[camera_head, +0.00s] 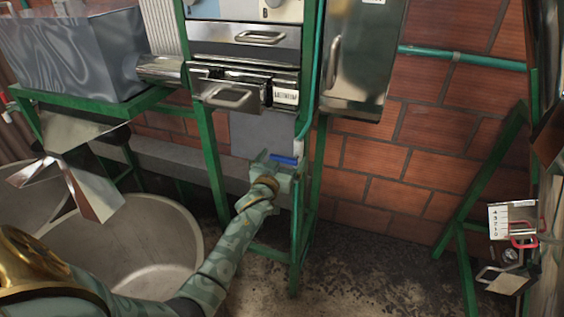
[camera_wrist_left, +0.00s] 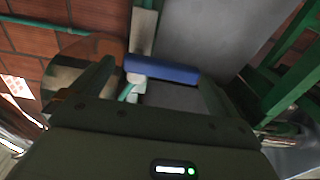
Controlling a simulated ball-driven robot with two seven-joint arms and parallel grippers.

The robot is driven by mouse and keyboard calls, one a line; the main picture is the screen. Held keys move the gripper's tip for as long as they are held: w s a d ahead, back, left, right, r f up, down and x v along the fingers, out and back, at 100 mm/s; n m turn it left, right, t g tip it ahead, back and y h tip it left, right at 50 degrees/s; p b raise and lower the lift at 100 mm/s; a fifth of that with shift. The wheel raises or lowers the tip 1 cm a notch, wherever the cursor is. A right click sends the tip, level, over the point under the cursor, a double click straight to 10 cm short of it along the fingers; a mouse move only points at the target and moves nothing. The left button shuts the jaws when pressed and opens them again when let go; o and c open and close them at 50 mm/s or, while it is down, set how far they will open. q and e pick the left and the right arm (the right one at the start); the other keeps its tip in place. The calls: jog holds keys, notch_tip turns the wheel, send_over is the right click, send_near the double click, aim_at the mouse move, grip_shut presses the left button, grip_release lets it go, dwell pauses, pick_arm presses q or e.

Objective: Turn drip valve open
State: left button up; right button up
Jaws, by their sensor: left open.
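The drip valve's blue handle (camera_head: 284,160) is below the cabinet in the green frame, lying nearly level. In the left wrist view the blue handle (camera_wrist_left: 162,70) lies crosswise at the fingertips, with a white fitting and a thin green pipe just below it. My left gripper (camera_head: 272,166) is open right at the handle and partly hides the valve body. In the wrist view its two dark fingers (camera_wrist_left: 155,82) stand to either side of the handle's middle. I cannot tell whether they touch it. My right gripper is not in view.
Green frame legs (camera_head: 215,170) stand close around the left gripper. A metal drawer (camera_head: 235,92) is above it. A large round tub (camera_head: 155,240) is at the lower left. Gauge-like fittings with a red handle (camera_head: 524,241) are at the right. The floor between is clear.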

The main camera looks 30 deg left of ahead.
pick_arm(q)
jog(key=shift+w, duration=0.1)
jog(key=c, duration=1.4)
jog(key=shift+o, duration=0.2)
jog(key=shift+f, duration=0.1)
jog(key=shift+a+f+n+p, duration=0.1)
jog(key=shift+f+n+p, duration=0.15)
jog(key=shift+n+p, duration=0.75)
jog(key=shift+w+d+f+n+p, duration=0.1)
jog(key=shift+d+f+n+p, duration=0.4)
jog(key=shift+n, duration=2.15)
jog(key=shift+s+d+f+n+p, duration=0.2)
jog(key=shift+f+n, duration=0.65)
jog(key=shift+n, duration=1.75)
jog(key=shift+w+d+f+n+p, duration=0.3)
jog(key=shift+f+n, duration=0.35)
jog(key=shift+n, duration=2)
jog(key=shift+s+d, duration=0.1)
jog(key=shift+d, duration=0.1)
